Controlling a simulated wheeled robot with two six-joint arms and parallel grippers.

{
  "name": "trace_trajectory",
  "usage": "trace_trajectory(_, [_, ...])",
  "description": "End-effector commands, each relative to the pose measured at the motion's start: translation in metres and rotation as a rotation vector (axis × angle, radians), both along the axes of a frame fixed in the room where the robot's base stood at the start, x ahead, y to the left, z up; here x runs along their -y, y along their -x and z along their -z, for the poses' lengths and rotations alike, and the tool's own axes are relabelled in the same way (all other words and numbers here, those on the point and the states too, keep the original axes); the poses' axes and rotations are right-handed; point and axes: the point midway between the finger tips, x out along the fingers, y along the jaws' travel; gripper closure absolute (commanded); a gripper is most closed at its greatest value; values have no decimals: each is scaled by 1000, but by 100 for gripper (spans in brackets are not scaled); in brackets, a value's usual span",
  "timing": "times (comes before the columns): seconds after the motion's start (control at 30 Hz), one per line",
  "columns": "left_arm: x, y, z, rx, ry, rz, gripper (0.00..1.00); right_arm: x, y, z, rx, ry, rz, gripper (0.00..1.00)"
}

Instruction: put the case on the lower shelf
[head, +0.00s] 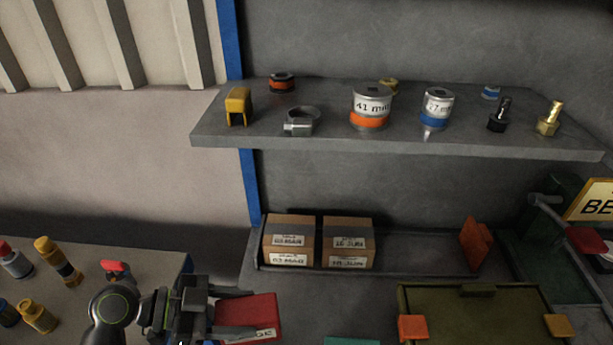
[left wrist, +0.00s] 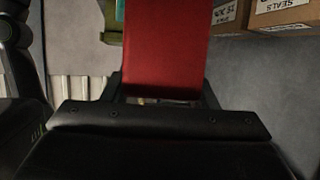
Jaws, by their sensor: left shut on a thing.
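The red case (head: 250,311) is in my left gripper (head: 236,313), at the bottom of the head view, left of centre. A white label with partly readable print shows on its lower edge. In the left wrist view the case (left wrist: 165,45) reaches up and away from the gripper (left wrist: 163,92), with a finger on either side. The lower shelf (head: 420,250) is behind and right of the case, under the upper shelf. Two cardboard boxes (head: 289,242) (head: 347,242) stand at its left end. My right gripper is not in view.
The upper shelf (head: 300,139) holds cans, fittings and a clamp. An orange piece (head: 475,244) stands at the lower shelf's right; bare shelf lies between it and the boxes. A green case (head: 480,310) sits in front. Bottles (head: 58,260) stand at left.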

Motion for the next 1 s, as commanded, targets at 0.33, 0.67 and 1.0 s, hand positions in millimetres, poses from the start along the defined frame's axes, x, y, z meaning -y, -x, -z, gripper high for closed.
trace_trajectory(0.33, [-57, -36, -27, 7, -5, -313, 81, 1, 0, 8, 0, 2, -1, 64])
trace_trajectory(0.67, [-74, -47, -47, 4, 1, -412, 81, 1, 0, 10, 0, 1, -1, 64])
trace_trajectory(1.0, [-74, -47, -47, 2, 1, -414, 81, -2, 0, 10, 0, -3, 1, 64])
